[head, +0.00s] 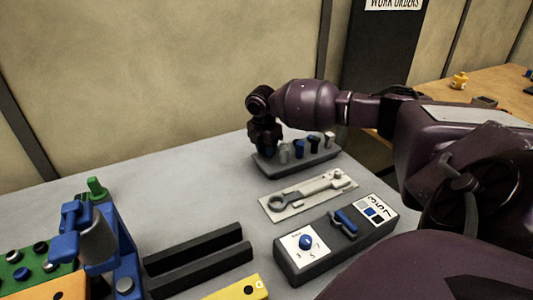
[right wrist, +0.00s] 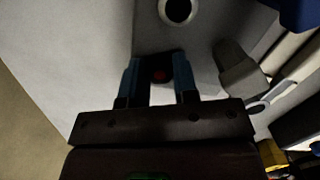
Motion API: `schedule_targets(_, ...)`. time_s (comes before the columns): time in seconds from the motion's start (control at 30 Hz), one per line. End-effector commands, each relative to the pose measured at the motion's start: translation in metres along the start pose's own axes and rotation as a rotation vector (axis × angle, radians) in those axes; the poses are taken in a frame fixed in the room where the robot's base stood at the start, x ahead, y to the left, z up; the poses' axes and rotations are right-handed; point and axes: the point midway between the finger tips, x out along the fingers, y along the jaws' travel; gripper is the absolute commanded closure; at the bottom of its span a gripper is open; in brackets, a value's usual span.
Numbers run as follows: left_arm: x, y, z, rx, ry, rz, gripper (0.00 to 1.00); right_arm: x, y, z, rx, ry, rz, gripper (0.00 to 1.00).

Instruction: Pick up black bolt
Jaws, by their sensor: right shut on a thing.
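A dark grey bolt rack (head: 320,160) stands at the back of the table with several upright bolts, among them a grey one (head: 284,153), a blue one (head: 299,148), a dark one (head: 313,144) and a pale one (head: 329,139). My right gripper (head: 267,149) points down at the rack's left end, beside the grey bolt. How far the bolt sits in the rack is hidden. My left gripper is not in view.
A pale plate with a grey wrench (head: 305,190) lies in front of the rack. Closer is a grey box (head: 325,258) with a blue knob and lever. Black rails (head: 200,262) and a blue clamp (head: 125,255) stand at left. The table's back left is clear.

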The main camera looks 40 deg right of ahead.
Motion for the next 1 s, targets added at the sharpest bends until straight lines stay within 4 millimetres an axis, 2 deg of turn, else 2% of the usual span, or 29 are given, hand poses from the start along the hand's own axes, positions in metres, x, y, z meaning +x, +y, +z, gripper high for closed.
schedule_targets(0.23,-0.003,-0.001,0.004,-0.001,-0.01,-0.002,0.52,-0.004,0.0,0.001,0.0,0.0,0.002,0.96)
schedule_targets(0.37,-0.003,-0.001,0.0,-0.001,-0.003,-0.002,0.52,-0.018,0.0,0.003,0.001,-0.001,0.003,0.96)
schedule_targets(0.47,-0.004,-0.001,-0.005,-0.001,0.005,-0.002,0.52,-0.038,0.001,0.005,0.002,-0.002,0.007,0.96)
schedule_targets(0.8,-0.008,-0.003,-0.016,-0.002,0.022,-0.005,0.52,-0.125,0.0,0.016,0.001,-0.001,0.007,0.96)
schedule_targets(1.0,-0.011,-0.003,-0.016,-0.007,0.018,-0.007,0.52,-0.166,0.0,0.02,0.0,-0.001,0.005,0.96)
